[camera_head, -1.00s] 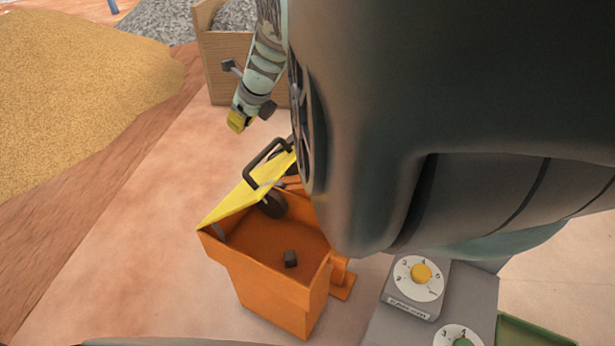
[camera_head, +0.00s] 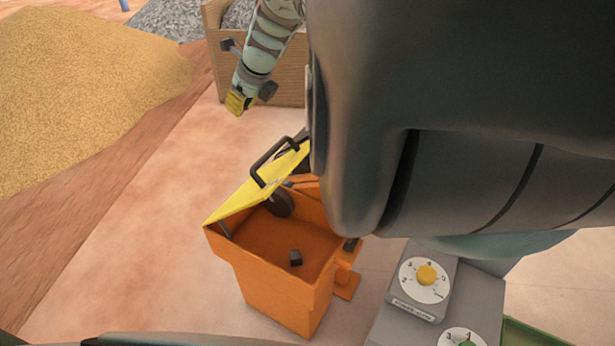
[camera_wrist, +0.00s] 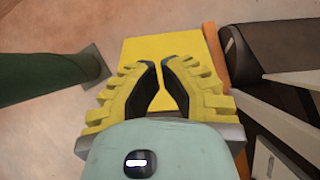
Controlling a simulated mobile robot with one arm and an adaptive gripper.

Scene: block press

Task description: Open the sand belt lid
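The orange bin (camera_head: 285,290) stands on the floor below centre in the head view. Its yellow lid (camera_head: 245,195) is tilted up, leaving the inside visible, and carries a dark handle (camera_head: 270,155). My gripper (camera_head: 238,103) shows its yellow end above the lid, apart from the handle in the picture. In the wrist view my gripper (camera_wrist: 160,64) has its yellow fingertips nearly together, with nothing seen between them. A yellow panel (camera_wrist: 165,45) with an orange edge lies beyond the fingers; I cannot tell whether it is this lid. My dark arm hides the lid's right side.
A grey panel with a yellow knob (camera_head: 426,274) and a green knob stands at lower right. A sand pile (camera_head: 80,100) is at left, and a wooden crate (camera_head: 285,75) at the back. The floor left of the bin is clear. A green post (camera_wrist: 50,68) shows in the wrist view.

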